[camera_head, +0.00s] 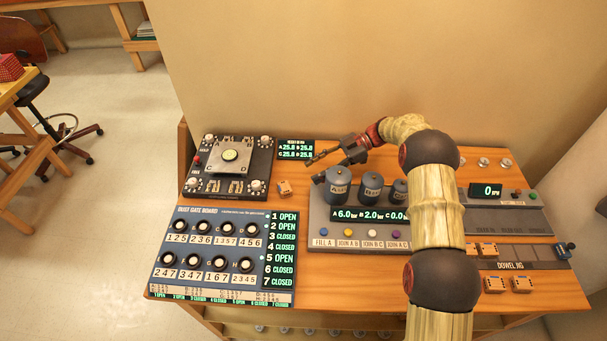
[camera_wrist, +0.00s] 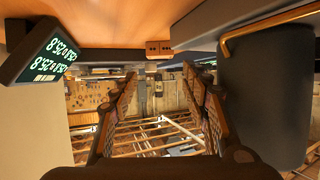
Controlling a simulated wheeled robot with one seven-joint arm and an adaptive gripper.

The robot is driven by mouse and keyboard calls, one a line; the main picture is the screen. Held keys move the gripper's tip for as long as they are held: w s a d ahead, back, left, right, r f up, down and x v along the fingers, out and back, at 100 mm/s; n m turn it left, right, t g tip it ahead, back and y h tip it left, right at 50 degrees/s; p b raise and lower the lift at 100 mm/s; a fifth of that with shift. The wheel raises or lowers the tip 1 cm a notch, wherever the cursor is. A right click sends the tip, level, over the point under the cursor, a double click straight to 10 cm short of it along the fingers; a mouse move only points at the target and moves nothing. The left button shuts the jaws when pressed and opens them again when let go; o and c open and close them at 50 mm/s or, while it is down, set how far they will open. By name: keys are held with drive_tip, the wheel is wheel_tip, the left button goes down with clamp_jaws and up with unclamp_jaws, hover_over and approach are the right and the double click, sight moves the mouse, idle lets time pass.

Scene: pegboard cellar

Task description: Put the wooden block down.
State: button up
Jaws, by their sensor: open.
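A small wooden block (camera_head: 285,187) rests on the wooden bench top, between the dark plate fixture and the grey canisters. It also shows in the wrist view (camera_wrist: 158,47), at the top centre beyond my fingertips. My gripper (camera_head: 317,167) is open, its two fingers apart with nothing between them. It is to the right of the block and a little behind it in the head view, clear of it. In the wrist view my open fingers (camera_wrist: 160,75) point toward the block's side of the bench.
The dark plate fixture (camera_head: 205,184) is left of the block. A canister (camera_head: 338,187) stands close to my gripper. The dust gate board (camera_head: 205,252) lies in front. More small wooden blocks (camera_head: 521,284) sit around the dowel jig (camera_head: 520,265) at the right. A small display (camera_head: 296,149) is behind.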

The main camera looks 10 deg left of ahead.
drive_tip(key=shift+v, duration=0.75)
